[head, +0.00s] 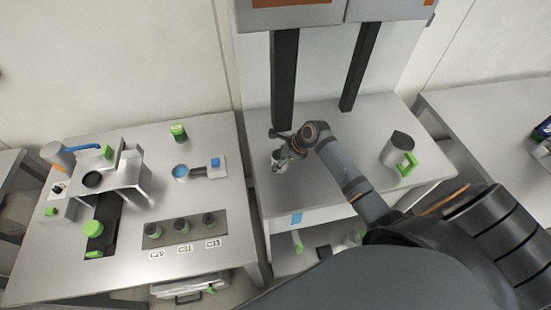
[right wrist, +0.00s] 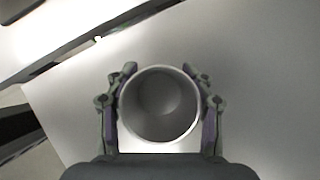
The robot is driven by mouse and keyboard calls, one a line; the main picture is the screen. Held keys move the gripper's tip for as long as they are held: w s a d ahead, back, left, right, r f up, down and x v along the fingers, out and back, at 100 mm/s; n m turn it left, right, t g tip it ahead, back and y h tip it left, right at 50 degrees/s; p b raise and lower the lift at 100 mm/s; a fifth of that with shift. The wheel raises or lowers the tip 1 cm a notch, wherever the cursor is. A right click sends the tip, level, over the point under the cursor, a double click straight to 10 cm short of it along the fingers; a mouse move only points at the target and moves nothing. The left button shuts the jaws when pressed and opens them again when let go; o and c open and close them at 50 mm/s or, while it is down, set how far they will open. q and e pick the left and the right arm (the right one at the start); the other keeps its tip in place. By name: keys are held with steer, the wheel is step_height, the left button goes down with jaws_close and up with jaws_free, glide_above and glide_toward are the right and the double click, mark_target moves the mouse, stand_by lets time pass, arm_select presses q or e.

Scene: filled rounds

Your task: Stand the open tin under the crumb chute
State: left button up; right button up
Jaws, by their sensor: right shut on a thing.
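My right gripper (head: 284,147) is shut on the open tin (head: 278,163), over the front left part of the middle table. In the right wrist view the tin (right wrist: 160,105) is a round grey cup seen from above. Its mouth is open, it looks empty, and a finger of the gripper (right wrist: 160,108) presses each side. Two dark chute-like columns run down from grey boxes: the left one (head: 285,75) ends just behind the gripper, the right one (head: 360,65) further right. I cannot tell which is the crumb chute, or whether the tin touches the table. My left gripper is not in view.
A grey jug with a green handle (head: 398,150) stands on the right of the middle table (head: 340,125). The left table (head: 60,280) holds a metal stand (head: 128,178), a blue-filled cup (head: 181,172) and several green-and-dark jars. A gap separates the tables.

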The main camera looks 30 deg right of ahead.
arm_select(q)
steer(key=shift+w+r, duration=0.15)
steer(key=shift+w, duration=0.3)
arm_select(e)
steer(key=shift+d+f, duration=0.1)
steer(key=o, duration=1.2)
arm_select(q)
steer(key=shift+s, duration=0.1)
arm_select(e)
steer(key=s+d, duration=0.1)
steer(key=s+d+b, duration=0.2)
steer(key=d, duration=0.1)
steer(key=shift+s+r, duration=0.15)
steer(key=shift+r, duration=0.2)
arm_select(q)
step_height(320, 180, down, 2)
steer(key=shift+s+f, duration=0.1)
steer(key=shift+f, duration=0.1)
arm_select(e)
steer(key=s+d, duration=0.5)
steer(key=shift+d+r, duration=0.2)
steer(key=shift+r, duration=0.1)
